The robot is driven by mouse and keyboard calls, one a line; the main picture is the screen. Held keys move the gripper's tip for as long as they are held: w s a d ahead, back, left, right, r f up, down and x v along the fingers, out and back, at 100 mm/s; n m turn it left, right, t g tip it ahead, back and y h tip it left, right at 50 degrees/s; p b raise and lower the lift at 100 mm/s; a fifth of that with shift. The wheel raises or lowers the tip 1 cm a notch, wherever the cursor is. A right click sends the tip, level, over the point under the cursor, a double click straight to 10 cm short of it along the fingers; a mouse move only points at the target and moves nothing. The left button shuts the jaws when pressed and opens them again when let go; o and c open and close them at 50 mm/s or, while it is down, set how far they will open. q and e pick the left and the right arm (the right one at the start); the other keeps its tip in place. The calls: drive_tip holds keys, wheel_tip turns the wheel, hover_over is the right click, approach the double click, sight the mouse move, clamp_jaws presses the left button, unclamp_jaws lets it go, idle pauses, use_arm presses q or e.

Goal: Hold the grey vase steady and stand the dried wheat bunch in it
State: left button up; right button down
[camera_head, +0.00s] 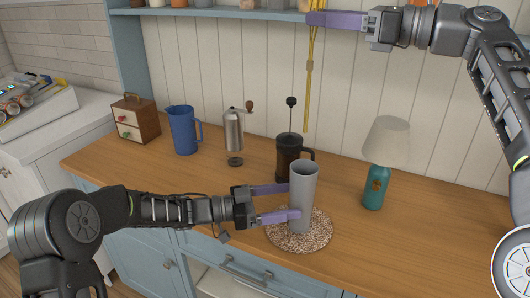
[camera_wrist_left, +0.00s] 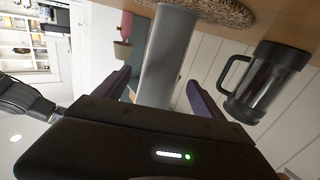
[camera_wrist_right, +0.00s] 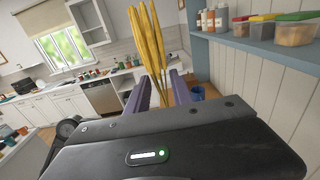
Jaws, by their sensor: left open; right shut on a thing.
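The grey vase (camera_head: 303,190) stands upright on a round speckled mat (camera_head: 322,234) on the wooden counter. It also shows in the left wrist view (camera_wrist_left: 167,58), between the purple fingers. My left gripper (camera_head: 287,202) is open, with one finger on each side of the vase. Whether the fingers touch it I cannot tell. My right gripper (camera_head: 310,18) is high above the counter, shut on the dried wheat bunch (camera_head: 309,80).
A black french press (camera_head: 288,158) stands close behind the vase. A teal lamp (camera_head: 375,187) is to the right. A coffee grinder (camera_head: 234,132), a blue jug (camera_head: 184,130) and a small drawer box (camera_head: 135,119) stand left. A blue shelf (camera_head: 220,12) runs near the right gripper.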

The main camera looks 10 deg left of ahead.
sight(291, 200)
use_arm(q)
drive_tip(key=shift+x, duration=2.2)
drive_tip(key=c, duration=1.7)
use_arm(e)
wheel_tip(291, 200, down, 7)
drive_tip(key=shift+f, duration=0.3)
drive_tip(key=shift+f, duration=2.15)
wheel_tip(291, 200, down, 7)
drive_tip(key=shift+f, duration=0.2)
